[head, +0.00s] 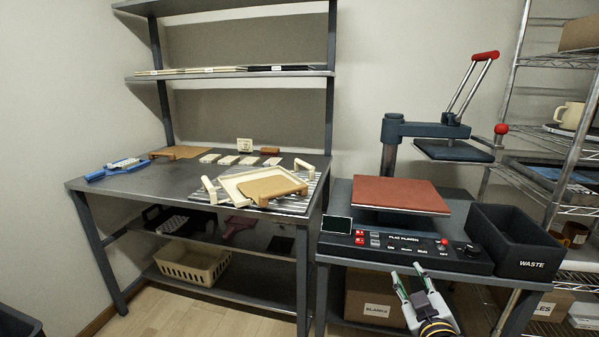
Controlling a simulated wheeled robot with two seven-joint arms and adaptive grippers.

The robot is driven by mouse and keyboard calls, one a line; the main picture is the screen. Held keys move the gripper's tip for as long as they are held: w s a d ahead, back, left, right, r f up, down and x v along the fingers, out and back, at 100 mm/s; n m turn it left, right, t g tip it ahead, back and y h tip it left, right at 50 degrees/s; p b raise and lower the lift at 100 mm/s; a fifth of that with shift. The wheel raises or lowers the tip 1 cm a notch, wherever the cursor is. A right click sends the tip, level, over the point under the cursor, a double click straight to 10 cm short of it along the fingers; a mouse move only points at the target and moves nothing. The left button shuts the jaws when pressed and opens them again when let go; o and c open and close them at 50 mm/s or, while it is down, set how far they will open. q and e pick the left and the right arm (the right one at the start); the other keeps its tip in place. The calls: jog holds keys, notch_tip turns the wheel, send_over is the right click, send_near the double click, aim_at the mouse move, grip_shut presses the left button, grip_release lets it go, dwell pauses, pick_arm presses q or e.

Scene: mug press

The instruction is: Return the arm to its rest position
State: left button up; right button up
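My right gripper (411,282) shows at the bottom of the head view, in front of the flat press (415,249). Its two fingers point up and stand apart, with nothing seen between them. My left gripper is not in the head view. The press has a red-brown lower pad (400,194) and a dark upper plate (453,151) swung up and off to the right. Its lever has a red handle (485,56) and is raised.
A black WASTE bin (514,240) stands right of the press. A steel table (120,183) at left holds a cream tray (232,183) with a brown-topped piece (270,188). A wire rack at right holds a cream mug (570,115). Floor shows at lower left.

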jog(key=s+a+f+m+g+y+p, duration=0.1)
jog(key=s+a+f+g+p, duration=0.1)
jog(key=s+f+g+p, duration=1.05)
jog(key=s+a+f+m+g+y+p, duration=0.15)
jog(key=s+f+p, duration=0.65)
jog(key=f, duration=1.2)
pick_arm(q)
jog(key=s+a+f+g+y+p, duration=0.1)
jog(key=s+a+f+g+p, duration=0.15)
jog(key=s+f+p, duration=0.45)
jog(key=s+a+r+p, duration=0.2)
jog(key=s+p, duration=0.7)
jog(key=p, duration=0.1)
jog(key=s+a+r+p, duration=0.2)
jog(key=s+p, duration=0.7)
jog(key=p, duration=0.1)
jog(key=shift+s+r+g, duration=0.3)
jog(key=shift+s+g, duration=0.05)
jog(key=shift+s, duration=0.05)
pick_arm(e)
jog(key=s+d+r, duration=0.1)
jog(key=s, duration=1.1)
jog(key=s+d+r+g, duration=0.1)
jog(key=s+d, duration=0.1)
jog(key=s, duration=1)
jog(key=shift+s+d+r+g+h, duration=0.3)
jog(key=shift+r+h, duration=0.05)
jog(key=shift+r, duration=0.05)
